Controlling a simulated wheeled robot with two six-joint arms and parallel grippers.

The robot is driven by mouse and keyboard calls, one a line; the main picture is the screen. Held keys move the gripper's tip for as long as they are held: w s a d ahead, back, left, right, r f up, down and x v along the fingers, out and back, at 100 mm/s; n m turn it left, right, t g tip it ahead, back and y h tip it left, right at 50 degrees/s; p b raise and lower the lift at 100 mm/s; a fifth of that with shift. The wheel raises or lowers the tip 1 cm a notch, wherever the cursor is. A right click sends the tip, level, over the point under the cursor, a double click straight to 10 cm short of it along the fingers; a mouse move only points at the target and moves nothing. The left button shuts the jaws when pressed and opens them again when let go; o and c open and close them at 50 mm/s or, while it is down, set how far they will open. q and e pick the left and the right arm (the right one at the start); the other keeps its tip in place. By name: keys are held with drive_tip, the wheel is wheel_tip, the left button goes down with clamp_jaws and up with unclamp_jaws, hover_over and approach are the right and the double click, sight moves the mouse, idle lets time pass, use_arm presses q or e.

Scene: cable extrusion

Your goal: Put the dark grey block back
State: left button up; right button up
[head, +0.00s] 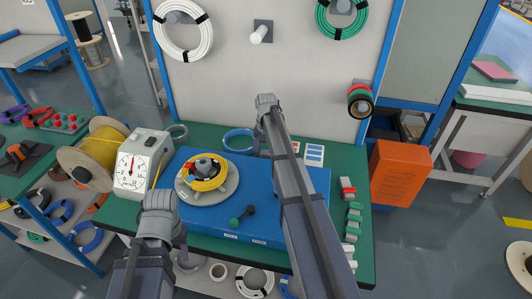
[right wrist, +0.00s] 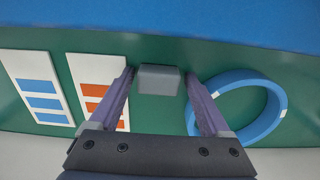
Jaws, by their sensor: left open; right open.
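A small dark grey block (right wrist: 158,80) lies on the green table top in the right wrist view, between the blue mat and the near edge of that picture. My right gripper (right wrist: 160,76) is open, with one finger on each side of the block and a narrow gap at each. In the head view my right arm hides the block and the fingers. My left gripper (head: 181,238) is low at the front left of the table in the head view, apart from the block; its fingers do not show clearly.
A blue cable ring (right wrist: 240,104) lies close beside the right finger. White cards with blue (right wrist: 36,86) and orange (right wrist: 97,90) bars lie on the other side. The blue mat (head: 300,226) bears a yellow cable spool (head: 207,178) and a dark green-ended tool (head: 242,215). A dial gauge (head: 136,170) stands left.

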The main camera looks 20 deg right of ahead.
sight(267, 152)
drive_tip(key=shift+d, duration=0.1)
wheel_tip(267, 152, up, 12)
drive_tip(key=r+p, duration=0.1)
drive_tip(key=p, duration=1.2)
drive_tip(key=s+a+n, duration=0.1)
drive_tip(key=s+a, duration=0.2)
drive_tip(key=a, duration=0.2)
drive_tip(key=s+a+n, duration=0.2)
drive_tip(key=s+a, duration=0.2)
drive_tip(key=a, duration=0.2)
drive_tip(key=s+a+n, duration=0.1)
drive_tip(key=s+a, duration=0.3)
drive_tip(key=a, duration=0.1)
drive_tip(key=shift+a+f+n+h+b, duration=0.15)
drive_tip(key=shift+f+n+h+b, duration=0.15)
drive_tip(key=shift+n+b, duration=0.1)
drive_tip(key=s+a+n, duration=0.6)
drive_tip(key=s+a, duration=0.5)
drive_tip(key=s, duration=0.5)
drive_tip(key=shift+s+a+h, duration=0.2)
drive_tip(key=shift+a+h, duration=0.1)
drive_tip(key=shift+a, duration=0.05)
